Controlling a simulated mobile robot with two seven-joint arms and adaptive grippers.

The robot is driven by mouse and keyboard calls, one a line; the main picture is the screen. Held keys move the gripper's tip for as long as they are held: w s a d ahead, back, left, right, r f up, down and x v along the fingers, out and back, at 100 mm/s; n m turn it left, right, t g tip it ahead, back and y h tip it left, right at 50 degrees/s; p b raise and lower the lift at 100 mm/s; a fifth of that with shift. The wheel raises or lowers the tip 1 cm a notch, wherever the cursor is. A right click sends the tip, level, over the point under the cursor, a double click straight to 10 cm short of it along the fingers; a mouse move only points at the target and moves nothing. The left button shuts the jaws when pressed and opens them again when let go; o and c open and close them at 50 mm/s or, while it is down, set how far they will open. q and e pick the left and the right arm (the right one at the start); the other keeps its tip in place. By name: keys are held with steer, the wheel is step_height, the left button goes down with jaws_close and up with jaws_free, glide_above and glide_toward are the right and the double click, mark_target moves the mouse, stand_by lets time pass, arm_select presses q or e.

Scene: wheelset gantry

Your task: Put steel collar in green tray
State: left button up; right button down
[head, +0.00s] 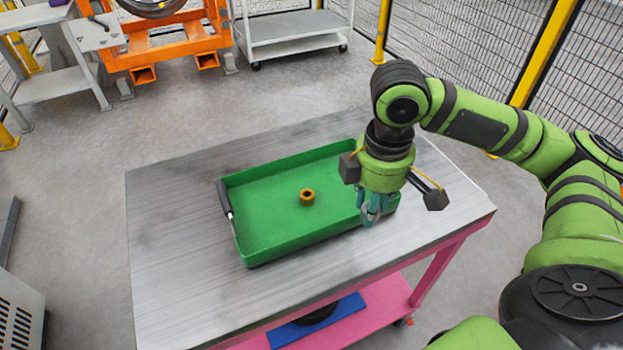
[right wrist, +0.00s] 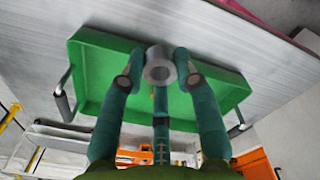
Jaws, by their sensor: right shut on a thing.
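The green tray (head: 298,242) lies on the metal tabletop, and it fills much of the right wrist view (right wrist: 100,72). My right gripper (head: 371,214) is at the tray's right end, near the front corner, pointing down. It is shut on the steel collar (right wrist: 160,66), a short grey ring with a hole through it. The collar shows between the fingertips in the right wrist view, overlapping the tray's rim; in the head view the fingers partly hide it. Its height above the tray cannot be told. My left gripper is not in view.
A brass-coloured ring (head: 307,197) sits in the middle of the tray floor. The tray has a dark handle (head: 224,197) at its left end. The cart's tabletop (head: 170,250) is clear around the tray. An orange stand (head: 165,50) and a white shelf cart (head: 290,30) stand behind.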

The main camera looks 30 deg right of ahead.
steer(key=p, duration=0.1)
glide_above(319, 220)
step_height(319, 220, down, 7)
steer(key=shift+s+a+r, duration=0.1)
steer(key=shift+r, duration=0.1)
step_height(319, 220, down, 4)
steer(key=shift+r, duration=0.1)
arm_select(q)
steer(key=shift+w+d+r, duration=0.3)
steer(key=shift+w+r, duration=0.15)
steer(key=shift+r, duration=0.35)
arm_select(e)
steer(key=shift+f, duration=0.2)
arm_select(q)
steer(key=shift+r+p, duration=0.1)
steer(key=shift+p, duration=0.25)
arm_select(e)
steer(key=shift+f, duration=0.15)
steer(key=c, duration=0.9)
jaws_free()
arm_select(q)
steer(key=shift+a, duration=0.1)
